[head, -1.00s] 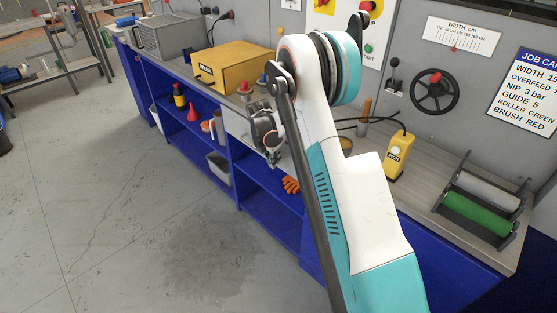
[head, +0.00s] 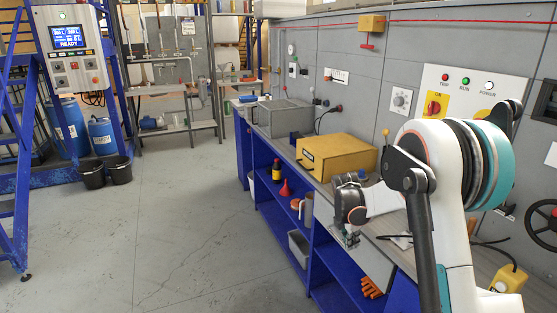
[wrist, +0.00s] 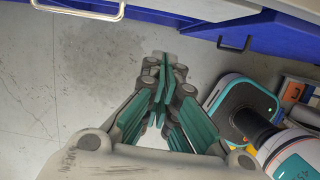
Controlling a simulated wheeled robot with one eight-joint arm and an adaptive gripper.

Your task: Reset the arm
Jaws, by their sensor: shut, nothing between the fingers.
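My gripper shows in the wrist view (wrist: 165,80), with its teal-padded fingers together and nothing between them. It points down over bare grey floor beside the blue bench. In the head view my gripper (head: 350,238) is small, in front of the bench's edge. My white and teal arm is bent, with its elbow high at the right of the head view, and hides part of the worktop and wall.
The blue bench (head: 262,190) runs along the grey wall, with a yellow box (head: 340,156) and a grey case (head: 285,118) on top. Its shelves hold a red funnel (head: 285,188) and orange gloves (head: 371,288). Blue drums (head: 101,136) and black buckets (head: 119,169) stand at left. The middle floor is clear.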

